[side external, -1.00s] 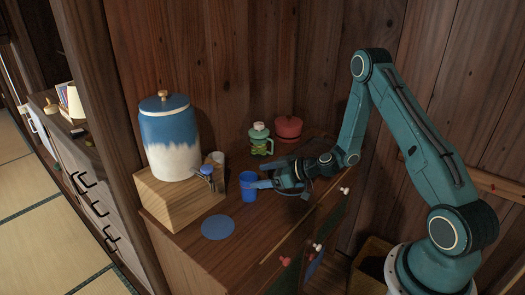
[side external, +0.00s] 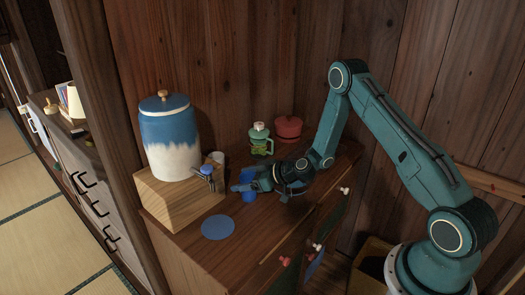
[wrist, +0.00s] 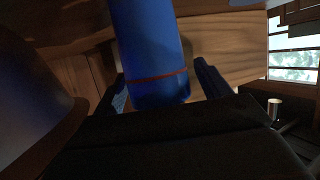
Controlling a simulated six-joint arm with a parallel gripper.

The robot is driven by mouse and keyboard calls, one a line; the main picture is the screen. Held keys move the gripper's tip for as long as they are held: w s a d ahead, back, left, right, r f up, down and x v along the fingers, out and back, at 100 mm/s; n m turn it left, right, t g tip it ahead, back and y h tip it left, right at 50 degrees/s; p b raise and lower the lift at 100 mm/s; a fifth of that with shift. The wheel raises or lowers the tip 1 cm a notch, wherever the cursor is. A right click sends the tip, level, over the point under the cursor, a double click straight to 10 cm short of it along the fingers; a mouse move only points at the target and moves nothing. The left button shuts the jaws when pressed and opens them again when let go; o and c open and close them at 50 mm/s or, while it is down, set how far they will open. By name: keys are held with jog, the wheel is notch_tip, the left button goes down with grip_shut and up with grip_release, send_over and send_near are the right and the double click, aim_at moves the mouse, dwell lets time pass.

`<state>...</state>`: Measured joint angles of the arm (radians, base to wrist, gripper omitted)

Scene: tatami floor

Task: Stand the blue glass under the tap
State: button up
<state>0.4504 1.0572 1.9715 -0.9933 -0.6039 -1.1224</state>
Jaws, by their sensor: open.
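The blue glass (side external: 248,196) stands upright on the wooden cabinet top, partly hidden by my fingers in the side view. My gripper (side external: 244,186) is open, its fingers reaching to either side of the glass. In the wrist view the glass (wrist: 152,45), with a thin red band, rises between the two spread fingers (wrist: 163,88); I cannot tell whether either touches it. The tap (side external: 206,171) sticks out from the blue-and-white dispenser (side external: 169,135), left of the glass. The dispenser rests on a wooden block (side external: 182,205).
A flat blue disc (side external: 218,227) lies in front of the block. A green jar (side external: 260,139) and a red pot (side external: 288,129) stand behind my gripper. A small pale cup (side external: 217,158) is behind the tap.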

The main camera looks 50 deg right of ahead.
jog(key=shift+w+a+f, duration=0.1)
jog(key=shift+w, duration=0.15)
dwell(0.3)
jog(key=c, duration=1.2)
notch_tip(320, 180, up, 20)
dwell(0.3)
dwell(0.5)
